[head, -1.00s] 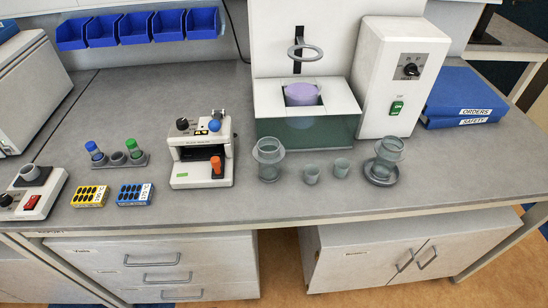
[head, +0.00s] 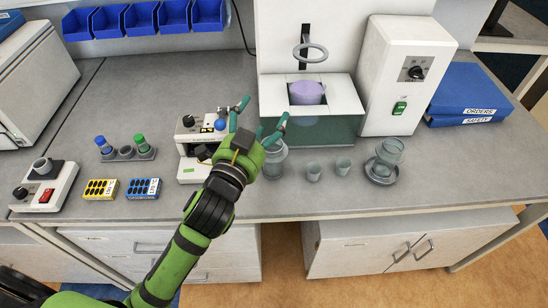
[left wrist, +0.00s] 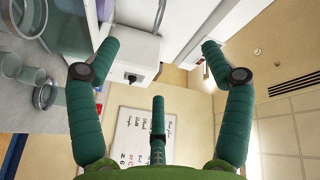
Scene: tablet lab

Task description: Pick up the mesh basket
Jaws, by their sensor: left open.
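No thing in view is plainly a mesh basket. The likeliest ones are two grey, see-through flanged cylinders on the bench in the head view. The left cylinder (head: 275,163) stands before the water tank, partly hidden by my left gripper. The right cylinder (head: 391,150) stands in a round dish (head: 380,178). Mesh cannot be made out on either. My left gripper (head: 262,114) is above the bench, between the tablet tester (head: 190,170) and the tank (head: 335,130). Its green fingers are spread and empty; they show spread in the left wrist view (left wrist: 158,65) too.
Two small cups (head: 328,170) stand between the cylinders. The tank holds a lilac vessel (head: 307,92) under a metal ring (head: 310,52). A white control box (head: 405,80) and blue binders (head: 465,95) are at right. Yellow (head: 101,189) and blue (head: 143,188) boxes lie left.

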